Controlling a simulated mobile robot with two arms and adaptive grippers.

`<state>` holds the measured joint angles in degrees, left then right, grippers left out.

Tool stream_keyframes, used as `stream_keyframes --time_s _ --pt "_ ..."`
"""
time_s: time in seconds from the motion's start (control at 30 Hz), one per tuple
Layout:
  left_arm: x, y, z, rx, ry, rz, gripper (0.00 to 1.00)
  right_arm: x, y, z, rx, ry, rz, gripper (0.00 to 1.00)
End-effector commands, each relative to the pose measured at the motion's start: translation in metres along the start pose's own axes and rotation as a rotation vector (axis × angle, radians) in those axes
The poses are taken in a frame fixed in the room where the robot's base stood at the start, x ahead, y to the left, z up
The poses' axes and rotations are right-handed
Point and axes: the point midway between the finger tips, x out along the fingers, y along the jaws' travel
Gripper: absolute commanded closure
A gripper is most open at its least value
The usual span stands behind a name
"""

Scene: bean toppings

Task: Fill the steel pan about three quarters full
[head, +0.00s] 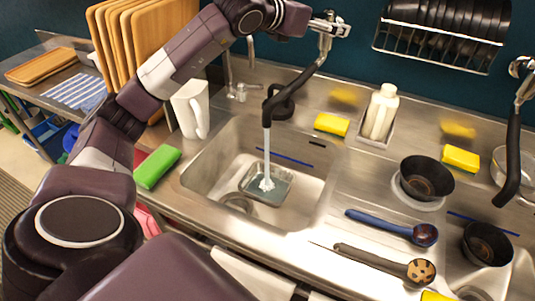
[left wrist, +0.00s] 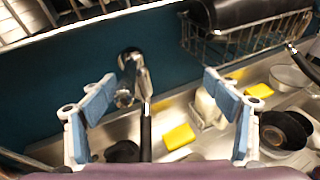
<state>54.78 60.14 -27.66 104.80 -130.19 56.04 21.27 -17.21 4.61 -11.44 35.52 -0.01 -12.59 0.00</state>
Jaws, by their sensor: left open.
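The steel pan (head: 248,180) is a small rectangular pan on the floor of the sink (head: 215,160). The black faucet spout (head: 292,84) hangs over it, and a stream of water (head: 266,155) runs into it. Some water shows inside, but splashing makes its level hard to read. My left arm reaches across the top to the wall-mounted faucet. In the left wrist view my left gripper (left wrist: 163,112) is open, its two blue-padded fingers apart and nothing held. The metal faucet body (left wrist: 128,75) shows between and beyond them. My right gripper is not in view.
A white pitcher (head: 187,108) and green sponge (head: 157,167) stand left of the sink. A yellow sponge (head: 332,125) and soap bottle (head: 381,112) are behind it. Black bowls (head: 427,178), a blue ladle (head: 385,224) and a slotted spoon (head: 385,262) lie to the right.

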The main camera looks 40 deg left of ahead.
Motion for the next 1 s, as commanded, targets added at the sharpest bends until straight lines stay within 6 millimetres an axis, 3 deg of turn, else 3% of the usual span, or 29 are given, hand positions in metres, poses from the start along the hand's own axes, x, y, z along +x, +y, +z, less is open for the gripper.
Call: stream_keyframes --time_s 0.6,0.97,1.0 --pt "-0.073 0.001 -0.002 0.001 -0.002 0.003 0.19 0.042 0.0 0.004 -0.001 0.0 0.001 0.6" --pt "-0.083 0.0 0.0 0.001 0.0 0.001 0.19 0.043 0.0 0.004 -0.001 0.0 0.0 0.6" --pt "-0.082 0.0 -0.001 0.001 0.0 0.001 0.22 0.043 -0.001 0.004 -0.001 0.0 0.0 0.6"
